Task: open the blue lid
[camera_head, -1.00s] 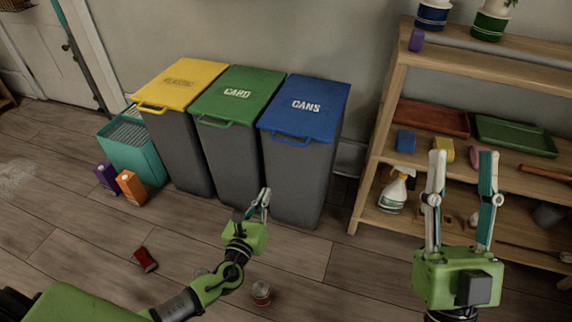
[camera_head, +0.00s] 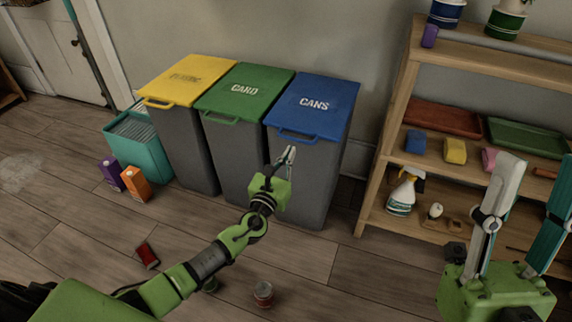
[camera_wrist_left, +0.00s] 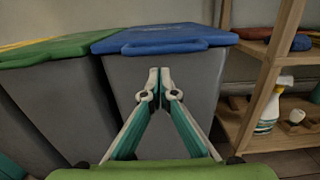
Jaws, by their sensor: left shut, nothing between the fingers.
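The blue lid (camera_head: 315,103), marked CANS, lies closed on a grey bin (camera_head: 322,182), the right one of three. A blue handle (camera_head: 298,138) sticks out from its front edge. In the left wrist view the lid (camera_wrist_left: 170,38) and handle (camera_wrist_left: 180,47) are above the fingertips. My left gripper (camera_head: 291,150) is in front of the bin, just below the handle and apart from it. Its fingers (camera_wrist_left: 160,70) are shut with nothing between them. My right gripper (camera_head: 540,170) is at the lower right, its fingers wide apart and empty.
A green CARD bin lid (camera_head: 243,90) and a yellow lid (camera_head: 188,78) are to the left. A wooden shelf (camera_head: 400,85) with a spray bottle (camera_head: 402,194) stands to the right. A can (camera_head: 263,294) and a red object (camera_head: 147,255) lie on the floor.

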